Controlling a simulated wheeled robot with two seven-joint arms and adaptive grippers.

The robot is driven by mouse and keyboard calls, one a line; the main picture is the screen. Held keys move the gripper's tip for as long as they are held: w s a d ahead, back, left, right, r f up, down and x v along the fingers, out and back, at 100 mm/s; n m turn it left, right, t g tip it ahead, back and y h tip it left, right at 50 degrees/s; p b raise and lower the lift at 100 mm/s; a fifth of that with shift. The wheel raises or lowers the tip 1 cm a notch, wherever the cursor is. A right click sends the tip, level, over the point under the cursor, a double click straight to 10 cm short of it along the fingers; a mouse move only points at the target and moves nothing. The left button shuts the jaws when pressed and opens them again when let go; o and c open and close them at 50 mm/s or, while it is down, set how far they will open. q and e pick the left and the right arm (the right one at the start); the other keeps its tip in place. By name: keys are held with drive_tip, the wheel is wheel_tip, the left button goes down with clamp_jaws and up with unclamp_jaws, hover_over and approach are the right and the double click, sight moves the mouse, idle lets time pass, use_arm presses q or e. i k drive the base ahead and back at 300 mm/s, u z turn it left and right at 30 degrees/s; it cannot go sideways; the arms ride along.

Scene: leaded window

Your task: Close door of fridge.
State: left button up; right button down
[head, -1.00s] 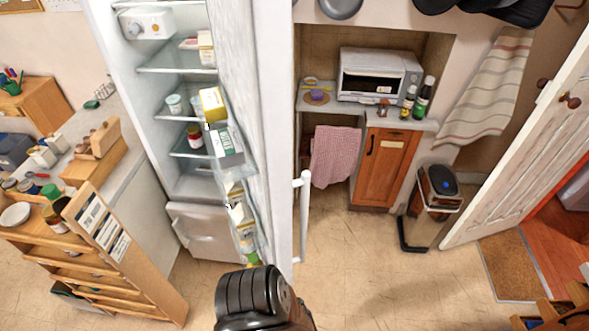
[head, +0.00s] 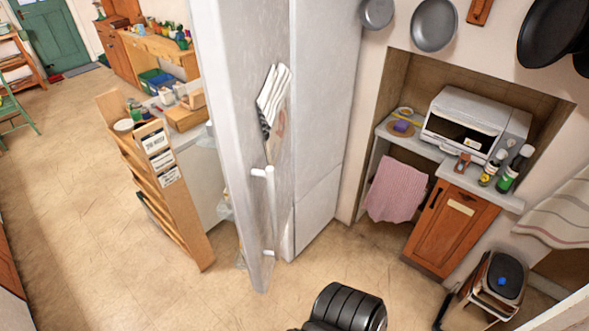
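The fridge door (head: 235,130) stands open in the head view, its pale outer face and edge toward me. The grey fridge side (head: 325,130) is to the right, behind the door. The door hides the fridge's shelves; only bits of door-shelf contents show past its left edge. A black ribbed part of my arm is at the bottom, apart from the door. Neither gripper's fingers are in view.
A wooden rack (head: 160,190) stands close left of the door. A counter alcove with a toaster oven (head: 475,125) and wooden cupboard (head: 450,225) is to the right. A bin (head: 485,285) stands at bottom right. Open floor (head: 100,270) lies at lower left.

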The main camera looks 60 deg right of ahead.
sight(238, 44)
drive_tip(key=z, duration=1.6)
